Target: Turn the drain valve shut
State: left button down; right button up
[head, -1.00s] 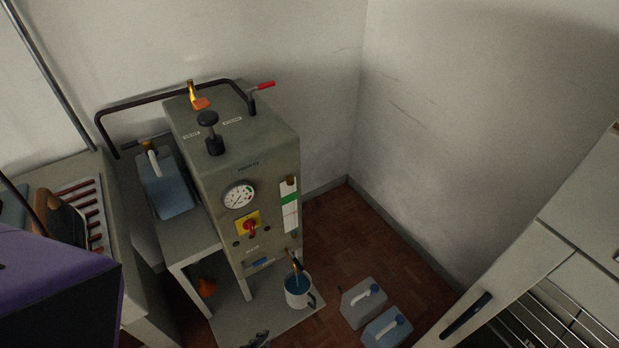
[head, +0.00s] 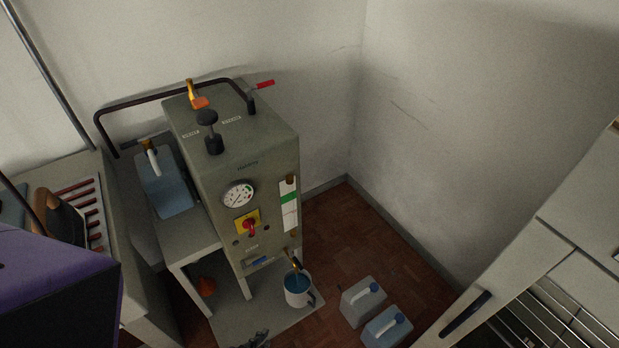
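A grey boiler cabinet (head: 262,150) stands near the room's corner. At its lower front is a small brass drain valve (head: 292,262), with a dark part on it; its handle position is too small to tell. A dark jagged piece at the bottom edge looks like the tip of my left gripper (head: 257,341). It is below and left of the mug, apart from the valve, and mostly cut off by the frame. My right gripper is not in view.
The cabinet front carries a round gauge (head: 239,195), a red knob on yellow (head: 249,224) and a sight glass (head: 289,205). Two jugs (head: 362,300) (head: 386,328) stand on the floor to the right. Floor behind the jugs is clear.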

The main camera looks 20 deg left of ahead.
aim_at(291, 254)
jog(key=u, duration=0.8)
